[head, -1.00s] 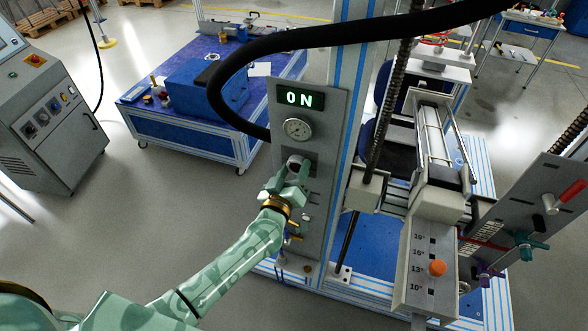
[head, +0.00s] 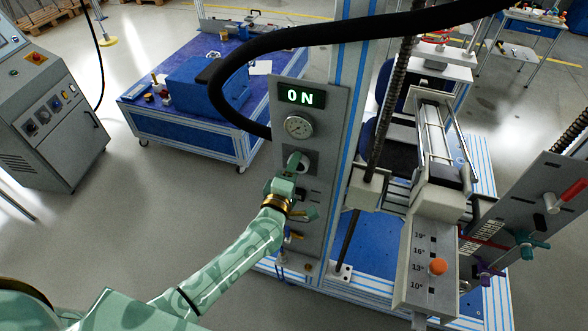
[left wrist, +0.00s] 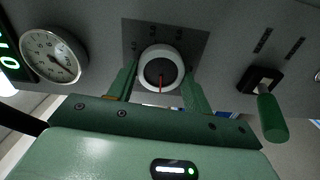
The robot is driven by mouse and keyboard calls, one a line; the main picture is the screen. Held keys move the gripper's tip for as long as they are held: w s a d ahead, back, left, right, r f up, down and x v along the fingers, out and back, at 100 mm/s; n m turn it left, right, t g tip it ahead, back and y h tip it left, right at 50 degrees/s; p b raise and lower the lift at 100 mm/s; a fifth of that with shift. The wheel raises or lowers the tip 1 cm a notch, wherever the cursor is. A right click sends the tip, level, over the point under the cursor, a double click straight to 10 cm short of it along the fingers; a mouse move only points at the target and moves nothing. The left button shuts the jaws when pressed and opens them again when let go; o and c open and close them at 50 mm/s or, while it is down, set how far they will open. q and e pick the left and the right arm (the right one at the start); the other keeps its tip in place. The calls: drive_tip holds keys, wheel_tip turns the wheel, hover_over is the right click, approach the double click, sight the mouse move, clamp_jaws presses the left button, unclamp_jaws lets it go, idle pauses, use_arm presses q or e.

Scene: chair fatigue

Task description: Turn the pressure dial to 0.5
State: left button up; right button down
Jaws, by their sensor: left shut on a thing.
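The pressure dial (left wrist: 161,58) is a round knob with a white rim, a dark face and a red pointer line. In the head view the dial (head: 305,165) is partly hidden by the left gripper (head: 298,169), on the grey panel (head: 313,220) below the gauge. My right gripper is not in view.
A round gauge (head: 298,126) and a lit "ON" display (head: 301,96) sit above the dial. A green-handled lever (left wrist: 271,115) is beside it in the wrist view. A thick black hose (head: 270,45) arches over the panel. A slide unit with an orange knob (head: 437,267) stands at the right.

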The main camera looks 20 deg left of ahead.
use_arm(q)
drive_tip(key=shift+f+n, duration=0.1)
drive_tip(key=shift+n, duration=1.1)
drive_tip(key=o, duration=1)
drive_tip(key=shift+s, duration=0.15)
drive_tip(key=s, duration=1.6)
drive_tip(key=shift+a, duration=0.3)
